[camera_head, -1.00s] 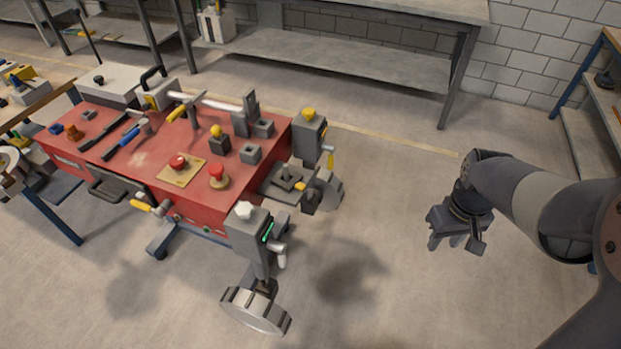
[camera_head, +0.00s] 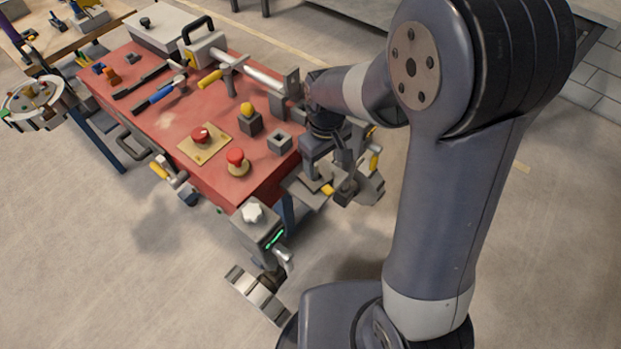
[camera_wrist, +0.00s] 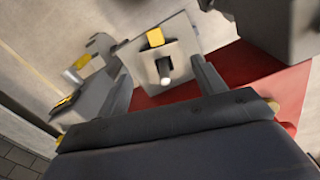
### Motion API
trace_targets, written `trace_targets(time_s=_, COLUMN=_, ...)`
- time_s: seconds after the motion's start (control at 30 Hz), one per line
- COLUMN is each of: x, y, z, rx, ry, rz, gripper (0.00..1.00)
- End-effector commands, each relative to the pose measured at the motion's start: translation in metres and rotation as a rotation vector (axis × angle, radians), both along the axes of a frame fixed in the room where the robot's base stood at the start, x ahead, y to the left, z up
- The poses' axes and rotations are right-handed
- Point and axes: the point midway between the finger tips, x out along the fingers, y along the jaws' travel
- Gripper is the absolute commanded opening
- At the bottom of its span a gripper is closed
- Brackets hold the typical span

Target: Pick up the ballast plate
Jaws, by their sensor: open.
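What I take to be the ballast plate (camera_head: 314,186) is a flat grey square plate with a yellow tab. It lies on a bracket off the right end of the red bench. In the wrist view the pale plate (camera_wrist: 181,46) has a short upright post (camera_wrist: 163,68) and the yellow tab (camera_wrist: 155,37). My gripper (camera_head: 328,171) is above the plate, fingers pointing down. In the wrist view its two fingers are apart, one on each side of the post, with nothing held. I cannot tell the height gap. My gripper partly hides the plate in the head view.
The red bench (camera_head: 165,118) carries red buttons (camera_head: 235,157), a grey block with a yellow knob (camera_head: 249,116) and a hollow grey block (camera_head: 280,142) close left of my gripper. A grey post unit (camera_head: 257,225) stands in front. Open floor lies at lower left.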

Motion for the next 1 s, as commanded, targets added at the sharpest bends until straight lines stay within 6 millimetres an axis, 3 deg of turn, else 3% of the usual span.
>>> trace_targets(time_s=0.1, x=-0.001, y=-0.001, z=-0.021, rx=-0.002, ry=0.006, rz=0.000, gripper=0.76)
trace_targets(time_s=0.27, x=-0.001, y=-0.001, z=-0.034, rx=-0.001, ry=0.002, rz=0.000, gripper=0.87)
trace_targets(time_s=0.7, x=-0.005, y=-0.005, z=-0.082, rx=-0.001, ry=0.003, rz=0.000, gripper=0.87)
trace_targets(time_s=1.0, x=-0.004, y=-0.005, z=-0.086, rx=0.000, ry=0.000, rz=0.000, gripper=0.87)
